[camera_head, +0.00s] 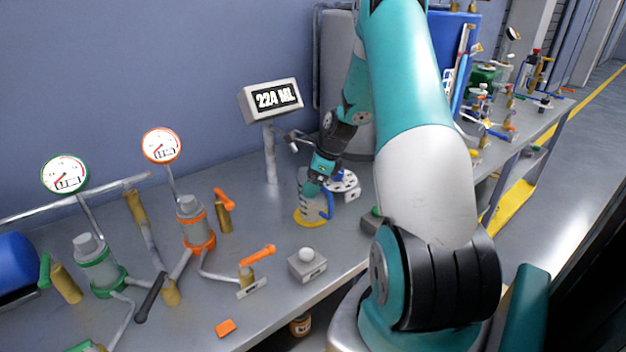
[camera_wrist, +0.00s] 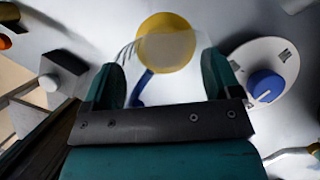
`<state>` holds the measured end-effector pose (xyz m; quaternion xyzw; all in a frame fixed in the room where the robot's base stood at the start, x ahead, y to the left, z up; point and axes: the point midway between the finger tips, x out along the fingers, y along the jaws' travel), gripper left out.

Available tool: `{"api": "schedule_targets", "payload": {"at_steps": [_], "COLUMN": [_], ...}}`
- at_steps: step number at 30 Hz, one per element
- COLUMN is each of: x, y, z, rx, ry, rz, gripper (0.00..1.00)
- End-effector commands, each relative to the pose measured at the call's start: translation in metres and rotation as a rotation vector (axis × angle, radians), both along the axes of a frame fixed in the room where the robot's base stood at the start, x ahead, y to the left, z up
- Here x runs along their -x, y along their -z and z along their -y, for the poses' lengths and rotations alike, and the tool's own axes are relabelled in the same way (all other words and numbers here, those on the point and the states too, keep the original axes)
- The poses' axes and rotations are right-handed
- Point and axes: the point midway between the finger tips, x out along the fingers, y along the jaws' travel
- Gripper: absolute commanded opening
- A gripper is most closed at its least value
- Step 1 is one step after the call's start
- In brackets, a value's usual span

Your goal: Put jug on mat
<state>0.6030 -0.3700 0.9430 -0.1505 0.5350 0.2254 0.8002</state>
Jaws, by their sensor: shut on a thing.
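The jug (camera_head: 311,205) is clear, with a blue handle on its right side. I cannot tell whether the jug's base touches the mat.
The display (camera_head: 272,98) reads 224 ML on its post behind the jug. A round white fixture with a blue knob (camera_wrist: 265,86) is close on the right. A grey box with a white button (camera_head: 307,263) stands in front. Valves and gauges fill the bench's left.

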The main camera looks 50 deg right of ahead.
Motion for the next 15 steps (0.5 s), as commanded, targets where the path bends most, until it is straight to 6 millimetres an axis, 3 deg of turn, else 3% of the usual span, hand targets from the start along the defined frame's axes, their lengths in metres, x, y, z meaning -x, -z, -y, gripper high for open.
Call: {"api": "schedule_targets", "payload": {"at_steps": [7, 8, 9, 15], "x": [0.0000, 0.0000, 0.0000, 0.0000], "y": [0.0029, 0.0021, 0.0020, 0.0016], "z": [0.0001, 0.0002, 0.0002, 0.0002], "rx": [0.000, 0.000, 0.000, 0.000], "ry": [0.000, 0.000, 0.000, 0.000], "rz": [0.000, 0.000, 0.000, 0.000], "gripper": [0.59, 0.90, 0.99, 1.00]}}
